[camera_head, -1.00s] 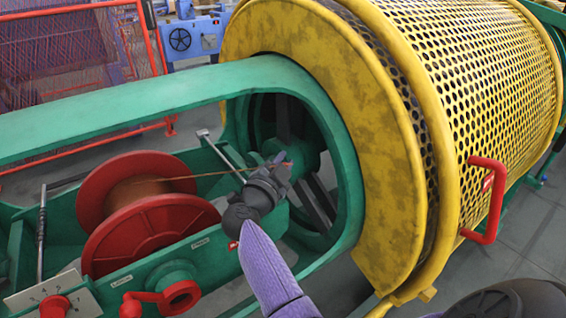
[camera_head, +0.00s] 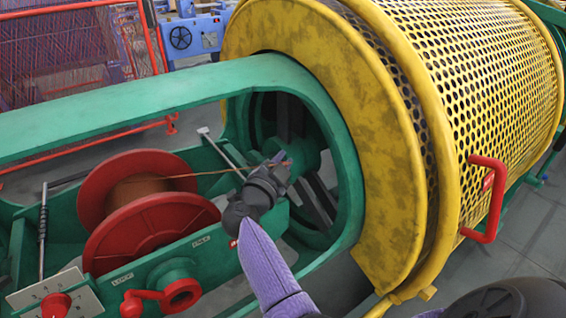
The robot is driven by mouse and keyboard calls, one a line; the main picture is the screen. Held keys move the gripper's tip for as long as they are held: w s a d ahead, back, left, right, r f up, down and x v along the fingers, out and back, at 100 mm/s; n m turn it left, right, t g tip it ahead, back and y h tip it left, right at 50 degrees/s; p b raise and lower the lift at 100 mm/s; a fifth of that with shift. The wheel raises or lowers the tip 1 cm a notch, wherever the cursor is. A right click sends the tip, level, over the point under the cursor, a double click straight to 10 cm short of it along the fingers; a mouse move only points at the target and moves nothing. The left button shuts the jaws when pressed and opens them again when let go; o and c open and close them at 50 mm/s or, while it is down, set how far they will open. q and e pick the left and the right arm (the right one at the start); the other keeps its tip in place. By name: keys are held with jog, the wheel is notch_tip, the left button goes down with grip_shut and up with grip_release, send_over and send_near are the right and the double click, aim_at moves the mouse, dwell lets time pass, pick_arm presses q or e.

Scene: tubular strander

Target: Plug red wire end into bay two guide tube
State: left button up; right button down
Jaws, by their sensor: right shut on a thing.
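A copper-red wire (camera_head: 215,172) runs from the red spool (camera_head: 150,208) to the right, to my right gripper (camera_head: 280,160). My right gripper is shut on the wire near its end, in front of the dark opening of the green frame. A green hub (camera_head: 308,158) with dark spokes sits just behind the gripper. The gripper hides part of the hub, and I cannot make out the guide tube or whether the wire end touches it. My left gripper is not in view.
A green frame (camera_head: 130,105) surrounds the spool bay. The yellow perforated drum (camera_head: 480,80) with a red handle (camera_head: 484,200) stands to the right. A red crank (camera_head: 150,298) and a numbered plate (camera_head: 45,288) are at the front left. A red fence (camera_head: 155,60) is behind.

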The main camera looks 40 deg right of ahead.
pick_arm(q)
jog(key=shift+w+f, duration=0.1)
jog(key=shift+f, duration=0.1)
pick_arm(e)
jog(key=shift+w+f, duration=0.15)
jog(key=shift+w, duration=0.1)
jog(key=c, duration=0.5)
grip_release()
jog(key=shift+c, duration=0.2)
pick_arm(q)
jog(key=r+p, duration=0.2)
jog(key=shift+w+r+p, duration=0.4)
pick_arm(e)
jog(key=v, duration=1)
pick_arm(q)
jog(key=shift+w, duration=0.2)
